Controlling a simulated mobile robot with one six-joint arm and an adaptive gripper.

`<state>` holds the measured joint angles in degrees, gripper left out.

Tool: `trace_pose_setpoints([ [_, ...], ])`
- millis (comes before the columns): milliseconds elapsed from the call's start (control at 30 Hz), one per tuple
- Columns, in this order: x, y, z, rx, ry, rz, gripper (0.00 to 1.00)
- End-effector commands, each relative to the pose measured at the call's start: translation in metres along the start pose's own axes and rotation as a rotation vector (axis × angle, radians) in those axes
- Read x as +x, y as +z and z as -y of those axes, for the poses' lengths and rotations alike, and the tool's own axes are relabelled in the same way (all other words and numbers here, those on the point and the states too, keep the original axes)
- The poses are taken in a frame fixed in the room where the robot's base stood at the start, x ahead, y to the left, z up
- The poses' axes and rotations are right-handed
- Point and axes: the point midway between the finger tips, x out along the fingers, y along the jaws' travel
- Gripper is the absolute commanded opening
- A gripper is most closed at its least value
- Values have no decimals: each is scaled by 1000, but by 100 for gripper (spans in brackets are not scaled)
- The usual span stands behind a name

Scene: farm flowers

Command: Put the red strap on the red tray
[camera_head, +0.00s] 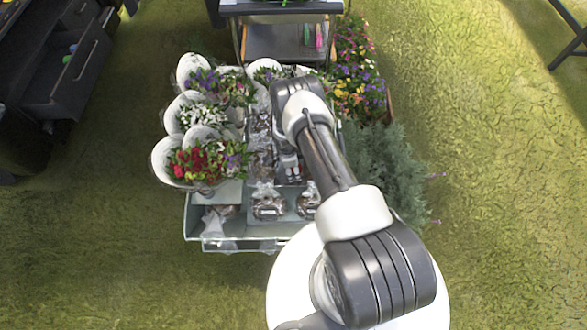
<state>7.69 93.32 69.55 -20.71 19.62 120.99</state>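My arm reaches from the lower right up over the middle of the flower cart. Its far joint hides what lies directly beneath. Small white and dark parts with a touch of red show beside the arm, low over the cart; I cannot tell whether they belong to my gripper. The fingers cannot be made out, nor whether they hold anything. I cannot make out a red strap or a red tray. A small pink item (319,38) and a green item (306,34) stand on the shelf of the cart at the top; what they are is unclear.
A glass-sided flower cart (225,244) carries wrapped bouquets (195,160) on its left and wrapped pots (268,204) at its front. Potted flowers (357,75) and grey-green shrubs (380,165) line its right. A dark drawer cabinet (75,75) stands upper left. Grass right is open.

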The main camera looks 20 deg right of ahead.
Motion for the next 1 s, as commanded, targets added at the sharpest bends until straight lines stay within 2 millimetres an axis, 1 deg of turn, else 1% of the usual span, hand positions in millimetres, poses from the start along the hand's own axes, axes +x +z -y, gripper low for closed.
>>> trace_pose_setpoints([
  [67, 2, 0, 0, 0, 0, 0, 26],
  [100, 3, 0, 0, 0, 0, 0, 56],
  [367, 2, 0, 0, 0, 0, 0, 74],
  [400, 2, 0, 0, 0, 0, 0, 75],
  [667, 2, 0, 0, 0, 0, 0, 75],
  [767, 0, 0, 0, 0, 0, 0, 75],
  [867, -13, 0, 1, -1, -2, 0, 75],
  [1000, -42, 0, 1, -2, -1, 0, 75],
])
